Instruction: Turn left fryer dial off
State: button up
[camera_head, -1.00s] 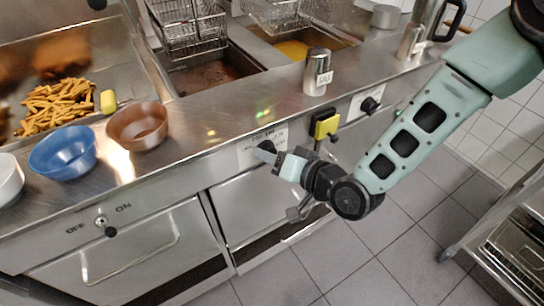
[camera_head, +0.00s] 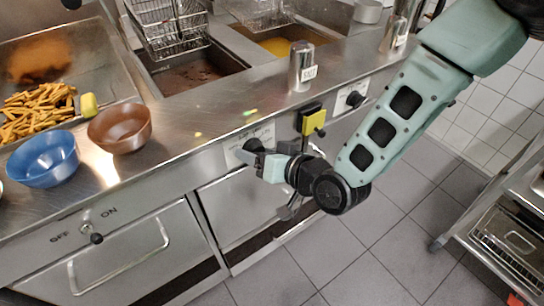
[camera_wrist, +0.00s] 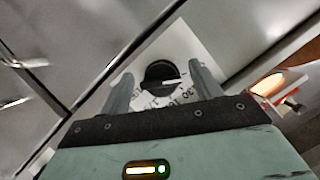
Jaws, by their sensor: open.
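The left fryer dial (camera_wrist: 160,74) is a round black knob with a white pointer line, on a white plate with printed numbers. In the wrist view its line points roughly right, toward the right finger. In the head view the dial (camera_head: 253,146) is partly hidden by my gripper (camera_head: 250,157), which is in front of the panel. In the wrist view my gripper (camera_wrist: 163,84) is open, one finger on each side of the dial. I cannot tell whether the fingers touch it.
A second dial (camera_head: 355,98) is on the panel to the right. A yellow-and-black switch (camera_head: 311,121) sticks out between them, close to my wrist. A salt shaker (camera_head: 302,67) and bowls (camera_head: 120,127) stand on the counter. A rack (camera_head: 510,235) stands at right; tiled floor between is free.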

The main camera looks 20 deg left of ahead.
jog(key=p+v, duration=1.1)
jog(key=v, duration=0.6)
jog(key=shift+d, duration=0.25)
jog(key=shift+s+f, duration=0.1)
dwell(0.4)
